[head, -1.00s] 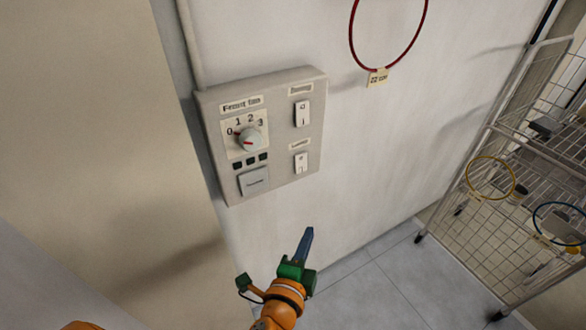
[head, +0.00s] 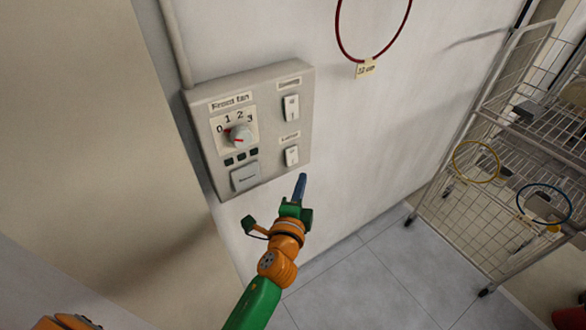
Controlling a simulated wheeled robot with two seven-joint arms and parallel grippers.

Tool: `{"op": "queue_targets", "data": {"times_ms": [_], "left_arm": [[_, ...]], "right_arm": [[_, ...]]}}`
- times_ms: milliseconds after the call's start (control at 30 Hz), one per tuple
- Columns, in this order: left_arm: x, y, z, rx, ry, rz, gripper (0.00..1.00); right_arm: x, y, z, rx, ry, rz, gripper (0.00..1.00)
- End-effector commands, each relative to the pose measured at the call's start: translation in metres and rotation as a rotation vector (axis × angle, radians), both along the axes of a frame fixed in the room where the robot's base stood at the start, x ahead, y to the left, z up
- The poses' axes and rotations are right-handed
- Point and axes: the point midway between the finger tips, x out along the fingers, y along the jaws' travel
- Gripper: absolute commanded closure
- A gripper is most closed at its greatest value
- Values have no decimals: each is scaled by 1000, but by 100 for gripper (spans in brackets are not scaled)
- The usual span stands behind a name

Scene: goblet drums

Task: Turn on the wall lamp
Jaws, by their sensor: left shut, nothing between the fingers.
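A grey control panel (head: 213,183) is mounted on the white wall. It has a rotary knob (head: 238,136) under a "Front fan" label, with a 0 to 3 scale. On its right side are an upper rocker switch (head: 291,107) and a lower rocker switch (head: 292,156), each under a small label too blurred to read surely. My left gripper (head: 301,182) is shut and empty, its blue fingers pointing up, just below the lower switch in the picture. I cannot tell whether it touches the wall. No wall lamp shows. My right gripper is not in view.
A red hoop (head: 366,58) with a tag (head: 365,69) hangs on the wall above right. A wire rack (head: 470,190) on casters stands at the right, holding a yellow hoop (head: 476,178) and a blue hoop (head: 543,220). The tiled floor (head: 370,275) between is clear.

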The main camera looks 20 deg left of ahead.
Motion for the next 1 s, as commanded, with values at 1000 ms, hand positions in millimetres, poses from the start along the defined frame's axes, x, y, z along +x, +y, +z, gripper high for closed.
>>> {"op": "queue_targets", "data": {"times_ms": [1000], "left_arm": [[41,38,-9,51,-41,0,100]], "right_arm": [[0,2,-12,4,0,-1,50]]}}
